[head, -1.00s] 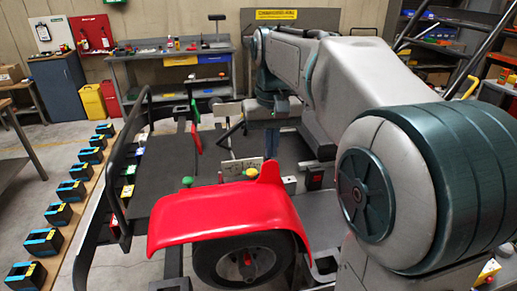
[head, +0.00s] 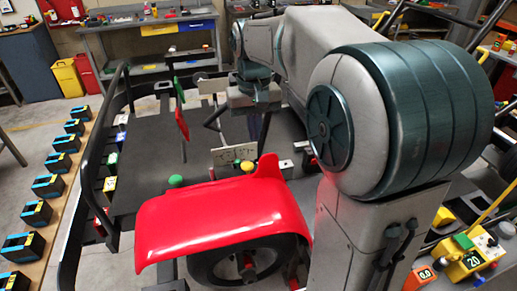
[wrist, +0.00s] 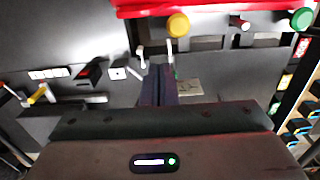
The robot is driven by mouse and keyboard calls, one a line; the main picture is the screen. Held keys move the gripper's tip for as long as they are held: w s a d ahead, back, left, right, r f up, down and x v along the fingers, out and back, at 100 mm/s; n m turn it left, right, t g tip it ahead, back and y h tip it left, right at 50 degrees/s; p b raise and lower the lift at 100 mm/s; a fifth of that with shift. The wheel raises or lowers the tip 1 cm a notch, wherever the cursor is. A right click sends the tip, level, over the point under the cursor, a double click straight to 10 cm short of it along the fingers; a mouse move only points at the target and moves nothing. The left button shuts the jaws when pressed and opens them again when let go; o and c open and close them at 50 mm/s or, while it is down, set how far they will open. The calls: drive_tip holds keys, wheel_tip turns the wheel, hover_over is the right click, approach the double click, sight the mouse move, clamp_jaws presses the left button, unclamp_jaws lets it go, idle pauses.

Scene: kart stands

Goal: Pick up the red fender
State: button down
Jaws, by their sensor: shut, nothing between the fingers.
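The red fender (head: 215,213) is a glossy curved shell over a dark wheel (head: 240,262) on the kart, in the lower middle of the head view. In the wrist view its edge (wrist: 205,8) is a red band along the top. My gripper (wrist: 158,68) shows in the wrist view with its dark fingers together and nothing between them. It is apart from the fender, with the fingers pointing toward it.
A yellow knob (wrist: 178,25) and a green knob (wrist: 301,19) stand by the fender's edge. A small plate (head: 234,155) stands behind the fender. A black side rail (head: 88,170) runs along the kart's left.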

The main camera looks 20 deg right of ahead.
sight(261, 157)
drive_tip(key=s+f, duration=0.1)
drive_tip(key=s+f+p, duration=0.1)
drive_tip(key=s+f, duration=0.1)
drive_tip(key=shift+s+f, duration=0.2)
drive_tip(key=shift+f, duration=0.05)
drive_tip(key=shift+s+f, duration=0.1)
drive_tip(key=shift+s, duration=0.2)
drive_tip(key=shift+s, duration=0.1)
drive_tip(key=shift+s, duration=0.95)
drive_tip(key=shift+w, duration=0.1)
